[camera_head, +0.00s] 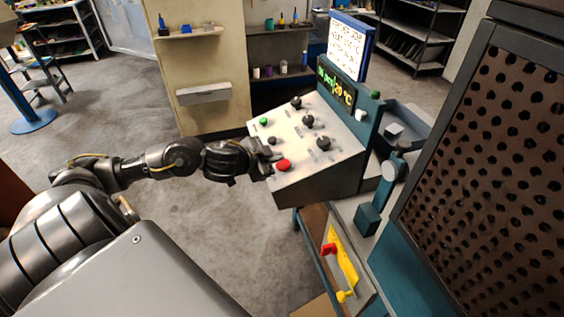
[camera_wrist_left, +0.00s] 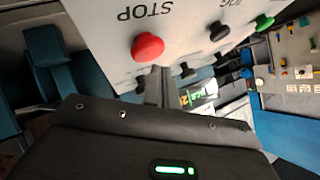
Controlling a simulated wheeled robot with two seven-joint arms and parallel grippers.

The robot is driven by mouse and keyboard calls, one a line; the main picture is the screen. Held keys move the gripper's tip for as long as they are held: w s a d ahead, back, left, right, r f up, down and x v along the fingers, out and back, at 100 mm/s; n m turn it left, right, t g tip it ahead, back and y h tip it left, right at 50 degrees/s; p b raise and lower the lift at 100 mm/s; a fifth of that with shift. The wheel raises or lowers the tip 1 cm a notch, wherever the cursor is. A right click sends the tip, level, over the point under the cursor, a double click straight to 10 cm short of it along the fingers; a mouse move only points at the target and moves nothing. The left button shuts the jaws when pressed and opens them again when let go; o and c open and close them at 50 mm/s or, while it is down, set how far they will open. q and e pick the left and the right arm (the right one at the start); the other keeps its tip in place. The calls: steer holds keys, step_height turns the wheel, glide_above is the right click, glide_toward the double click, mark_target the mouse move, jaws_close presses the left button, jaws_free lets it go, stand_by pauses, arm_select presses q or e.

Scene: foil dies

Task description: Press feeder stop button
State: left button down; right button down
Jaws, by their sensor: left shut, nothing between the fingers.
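The feeder control console (camera_head: 290,186) has a sloped pale panel with several knobs and buttons. Its red button (camera_head: 283,165) sits near the panel's lower edge. In the left wrist view the red button (camera_wrist_left: 147,46) is beside the printed word STOP, which appears upside down. My left gripper (camera_head: 262,172) is shut and empty, just left of the red button in the head view. In the left wrist view its fingertips (camera_wrist_left: 160,72) lie just below and right of the button. A small gap seems to show, but contact is hard to judge. My right gripper is not in view.
A green button (camera_head: 264,121) and black knobs (camera_head: 308,121) share the panel. A lit display (camera_head: 335,84) and a sign (camera_head: 347,47) stand behind it. A perforated machine guard (camera_head: 490,150) fills the right side. Open floor (camera_head: 200,230) lies left of the console.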

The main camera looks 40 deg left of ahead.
arm_select(q)
steer(key=r+p, duration=0.1)
steer(key=s+r+p, duration=0.1)
steer(key=r+p, duration=0.1)
steer(key=a+r+p, duration=0.1)
steer(key=shift+s+r+p, duration=0.15)
steer(key=shift+r+p, duration=0.2)
steer(key=shift+r, duration=0.05)
steer(key=shift+d, duration=0.1)
stand_by(0.8)
